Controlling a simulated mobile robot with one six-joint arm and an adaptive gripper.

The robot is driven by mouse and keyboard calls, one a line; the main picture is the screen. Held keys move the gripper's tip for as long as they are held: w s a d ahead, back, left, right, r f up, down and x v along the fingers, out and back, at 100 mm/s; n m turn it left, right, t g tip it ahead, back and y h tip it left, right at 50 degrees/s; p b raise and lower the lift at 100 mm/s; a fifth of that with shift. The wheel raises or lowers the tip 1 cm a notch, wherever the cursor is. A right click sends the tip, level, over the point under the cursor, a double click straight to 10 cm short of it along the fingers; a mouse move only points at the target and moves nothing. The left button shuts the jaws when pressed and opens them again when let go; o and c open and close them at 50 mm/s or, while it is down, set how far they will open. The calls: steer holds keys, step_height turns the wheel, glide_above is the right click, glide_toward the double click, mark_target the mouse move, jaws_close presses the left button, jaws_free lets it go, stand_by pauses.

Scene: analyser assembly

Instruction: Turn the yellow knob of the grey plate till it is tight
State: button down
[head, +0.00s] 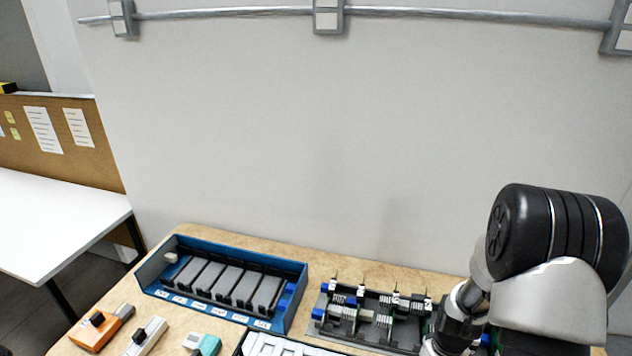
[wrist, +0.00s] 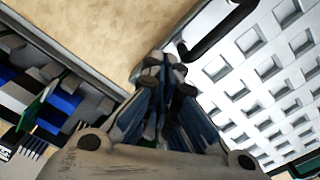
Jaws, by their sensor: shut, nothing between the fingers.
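The grey plate (head: 320,328) lies on the table at the lower right of the head view, with an analyser assembly of grey blocks, green boards and blue parts on it. My arm covers its right end. No yellow knob can be made out in either view. My gripper (wrist: 165,72) is shut and empty in the wrist view. It points at a gap of bare table between a grey edge with blue and green parts on the left and a white perforated panel on the right. I cannot tell if the fingertips touch anything.
The white perforated panel (wrist: 265,75) has a black bar handle (wrist: 215,32). A blue tray (head: 222,308) with grey modules stands left on the tan table (head: 215,232). Orange (head: 97,330), white (head: 147,335) and teal (head: 207,345) tools lie in front of it. A wall rises behind.

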step_height(320, 180, down, 3)
steer(key=shift+f+b, duration=0.2)
steer(key=shift+b, duration=0.8)
steer(key=shift+s+f, duration=0.1)
steer(key=shift+s, duration=0.1)
steer(key=shift+a+b, duration=0.25)
steer(key=shift+b, duration=0.05)
steer(key=shift+s+f, duration=0.1)
steer(key=shift+s, duration=0.2)
step_height(320, 180, up, 6)
steer(key=p, duration=0.4)
steer(key=shift+w+d, duration=0.15)
steer(key=shift+w, duration=0.05)
